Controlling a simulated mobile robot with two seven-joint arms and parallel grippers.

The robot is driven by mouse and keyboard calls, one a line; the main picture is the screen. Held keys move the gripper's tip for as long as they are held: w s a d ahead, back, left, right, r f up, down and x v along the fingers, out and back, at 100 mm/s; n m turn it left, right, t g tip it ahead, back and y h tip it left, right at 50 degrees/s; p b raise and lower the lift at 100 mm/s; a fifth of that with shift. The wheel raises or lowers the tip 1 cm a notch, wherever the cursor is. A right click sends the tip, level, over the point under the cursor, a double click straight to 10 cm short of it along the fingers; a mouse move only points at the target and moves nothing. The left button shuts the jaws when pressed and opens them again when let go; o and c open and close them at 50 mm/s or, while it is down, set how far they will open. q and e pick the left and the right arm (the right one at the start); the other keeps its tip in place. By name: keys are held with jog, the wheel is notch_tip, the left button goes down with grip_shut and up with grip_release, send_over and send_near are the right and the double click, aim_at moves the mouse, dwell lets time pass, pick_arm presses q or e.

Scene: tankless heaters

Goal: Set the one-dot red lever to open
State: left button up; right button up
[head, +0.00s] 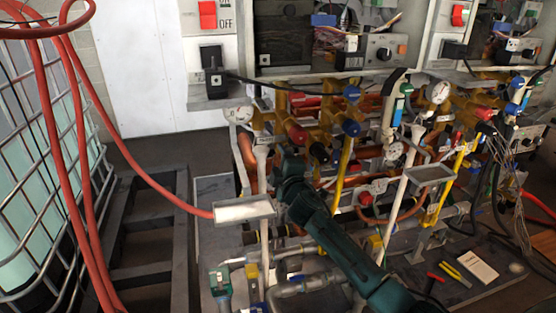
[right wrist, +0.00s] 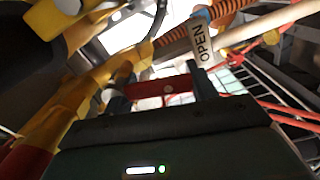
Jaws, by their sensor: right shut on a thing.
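My right arm, dark green, comes in from the lower right in the head view. Its gripper (head: 291,163) is at the pipework under the left heater unit. In the right wrist view my right gripper (right wrist: 158,97) has its two dark fingers on either side of a red lever (right wrist: 160,88), which lies crosswise between them. The gripper is shut on it. No dot mark can be read on the lever. In the head view my arm and gripper hide the lever. My left gripper is not in view.
Yellow valves and pipes (head: 346,168) crowd around the gripper. A white post with a tilted plate (head: 243,210) stands left of my arm. Red hoses (head: 150,187) and a caged tank (head: 40,170) are further left. Small tools and a card (head: 478,264) lie at right.

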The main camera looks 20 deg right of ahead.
jog(key=shift+d+n, duration=0.4)
jog(key=shift+n, duration=0.5)
jog(key=o, duration=1.4)
jog(key=shift+f, duration=0.1)
jog(key=s, duration=1.3)
jog(key=shift+a, duration=0.4)
